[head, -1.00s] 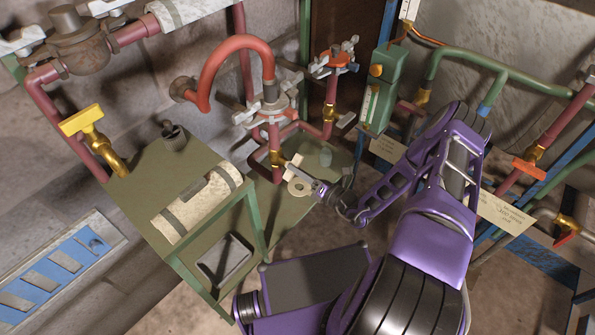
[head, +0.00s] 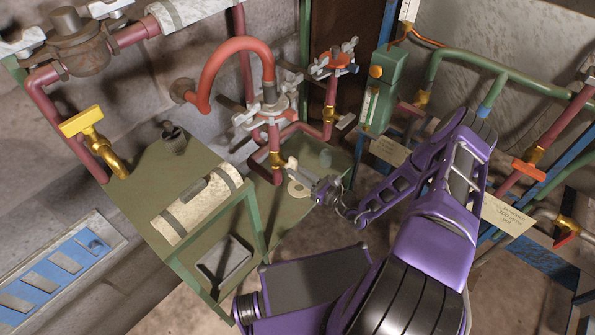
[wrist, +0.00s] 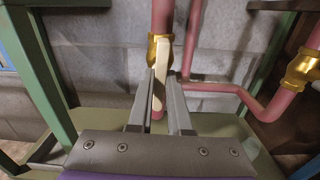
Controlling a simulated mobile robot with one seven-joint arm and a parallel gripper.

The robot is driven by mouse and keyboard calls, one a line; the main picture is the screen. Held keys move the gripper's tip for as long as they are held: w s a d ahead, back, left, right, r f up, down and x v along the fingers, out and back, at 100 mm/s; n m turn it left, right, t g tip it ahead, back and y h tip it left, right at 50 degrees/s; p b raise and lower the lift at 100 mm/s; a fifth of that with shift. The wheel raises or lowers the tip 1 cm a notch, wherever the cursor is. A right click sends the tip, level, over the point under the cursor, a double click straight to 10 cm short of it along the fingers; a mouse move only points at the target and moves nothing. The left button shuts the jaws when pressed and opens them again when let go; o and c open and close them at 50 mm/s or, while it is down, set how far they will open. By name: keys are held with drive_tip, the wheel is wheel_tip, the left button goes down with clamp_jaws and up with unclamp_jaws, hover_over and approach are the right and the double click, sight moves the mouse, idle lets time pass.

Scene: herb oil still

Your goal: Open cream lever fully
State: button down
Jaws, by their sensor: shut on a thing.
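The cream lever (wrist: 161,66) is on a brass valve (wrist: 154,52) in a dark red pipe. In the wrist view it extends from the valve down between my two fingers. My gripper (wrist: 165,82) is shut on the lever, one finger on each side. In the head view my gripper (head: 297,170) is just right of the brass valve (head: 277,160), above the green bench. The lever is small there and mostly covered by the fingers.
The green bench (head: 150,186) bears a cream strapped cylinder (head: 198,204) and a dark cup (head: 173,138). A yellow lever (head: 81,121) is at the left. A green box (head: 384,88) and an orange-handled valve (head: 529,169) are on the right.

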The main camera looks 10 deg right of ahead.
drive_tip(key=shift+n, duration=0.5)
drive_tip(key=c, duration=0.8)
unclamp_jaws()
drive_tip(key=shift+c, duration=0.2)
drive_tip(key=v, duration=1.7)
drive_tip(key=shift+s+d, duration=0.15)
drive_tip(key=shift+s, duration=0.05)
